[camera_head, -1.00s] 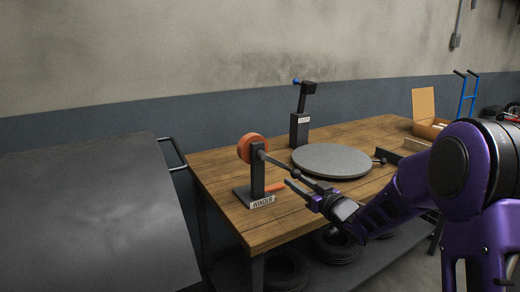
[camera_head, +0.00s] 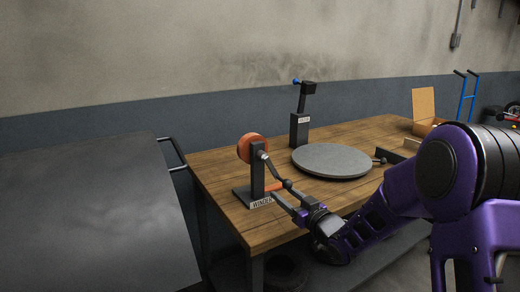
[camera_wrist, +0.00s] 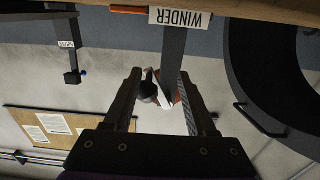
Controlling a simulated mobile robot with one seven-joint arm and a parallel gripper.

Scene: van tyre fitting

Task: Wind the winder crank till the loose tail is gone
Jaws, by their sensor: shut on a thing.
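The winder (camera_head: 257,180) stands at the bench's near left corner, a dark post with a base labelled WINDER and an orange reel (camera_head: 245,148) at its top. Its crank (camera_head: 275,170) slants down to the right from the hub. My gripper (camera_head: 300,207) is at the crank's outer end, shut on the crank handle; the contact itself is hard to see. In the wrist view, upside down, a dark round knob (camera_wrist: 148,92) shows between the fingers. A short orange tail (camera_head: 273,187) lies on the bench by the winder base and also shows in the wrist view (camera_wrist: 130,9).
A grey round turntable (camera_head: 332,161) lies behind and right of the winder. A dark stand (camera_head: 300,125) with a label rises behind it. An open cardboard box (camera_head: 425,108) is at the far right. A dark sloping panel (camera_head: 90,215) is left of the bench.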

